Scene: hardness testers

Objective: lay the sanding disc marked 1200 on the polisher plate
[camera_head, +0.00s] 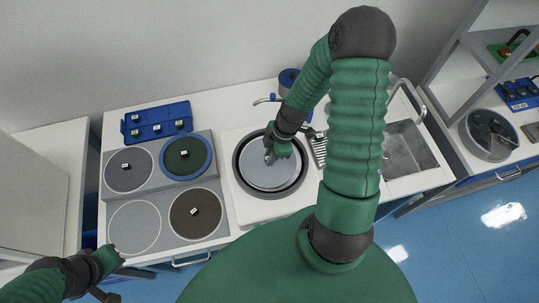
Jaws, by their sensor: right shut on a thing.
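The round polisher (239,183) sits in a white housing at the middle of the bench, with a dark rim. A light grey disc (270,176) lies within this rim; I cannot read any mark on it, nor tell whether it rests fully on the plate. My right gripper (268,156) reaches down over its upper middle and is shut on what looks like this disc's small tab, mostly hidden by the fingers. My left gripper (116,252) is at the lower left by the bench's front edge, small and apart from the discs; its jaws are unclear.
At left, a grey disc (129,178), a dark green disc (187,166) with blue rim and a brown disc (197,222) lie on a grey stand. One outlined circle (135,230) is bare. A blue tray (146,119) stands behind. A tap and sink (408,145) are at right.

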